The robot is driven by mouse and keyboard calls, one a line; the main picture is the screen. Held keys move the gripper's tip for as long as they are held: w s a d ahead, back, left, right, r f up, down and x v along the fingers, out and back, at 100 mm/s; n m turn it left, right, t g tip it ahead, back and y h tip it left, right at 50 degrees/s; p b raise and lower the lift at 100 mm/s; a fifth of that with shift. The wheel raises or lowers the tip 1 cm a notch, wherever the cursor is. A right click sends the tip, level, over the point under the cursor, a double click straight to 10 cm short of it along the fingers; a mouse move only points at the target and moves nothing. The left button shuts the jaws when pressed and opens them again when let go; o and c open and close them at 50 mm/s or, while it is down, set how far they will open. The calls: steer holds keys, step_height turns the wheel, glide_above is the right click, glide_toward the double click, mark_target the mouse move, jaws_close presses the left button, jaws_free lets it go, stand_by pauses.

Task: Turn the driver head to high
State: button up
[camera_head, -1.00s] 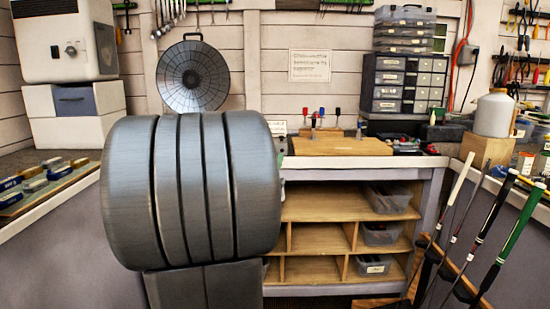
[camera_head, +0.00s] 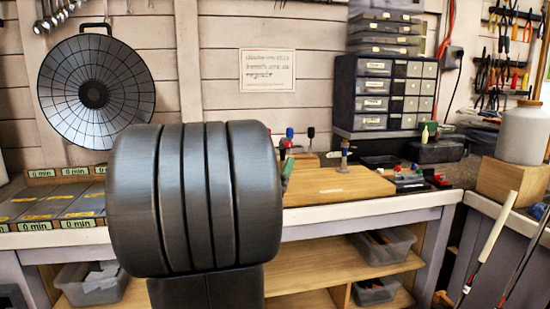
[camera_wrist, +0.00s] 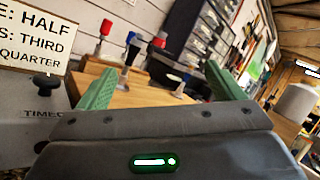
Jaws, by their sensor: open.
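My gripper (camera_wrist: 161,72) has two green fingers spread wide in the wrist view, with nothing between them. In the head view it is mostly hidden behind my own grey arm; only a green bit shows. Beyond the fingers, a wooden board (camera_wrist: 150,96) lies on the bench, with several small upright pieces with red, blue or dark tops at its back. The board (camera_head: 330,188) also shows in the head view, with a blue-topped post (camera_head: 345,152) on it. I cannot tell which piece is the driver head, nor read any setting on it.
A grey box with a black knob (camera_wrist: 46,86) and a lettered sign (camera_wrist: 30,38) stand left in the wrist view. Small red and black items (camera_head: 412,180) lie right of the board. A drawer cabinet (camera_head: 388,94) stands behind; a white jar (camera_head: 522,134) is at right.

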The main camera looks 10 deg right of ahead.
mark_target(287, 155)
steer(key=w+d, duration=0.2)
steer(key=w, duration=0.1)
steer(key=w+d, duration=0.2)
steer(key=w, duration=0.2)
steer(key=w+d, duration=0.2)
steer(key=w, duration=0.2)
steer(key=shift+d+r+p, duration=0.1)
steer(key=shift+d+p, duration=0.2)
steer(key=shift+d, duration=0.05)
steer(key=shift+w+d+r, duration=0.15)
steer(key=shift+w+d, duration=0.05)
steer(key=shift+w, duration=0.15)
steer(key=c, duration=1.3)
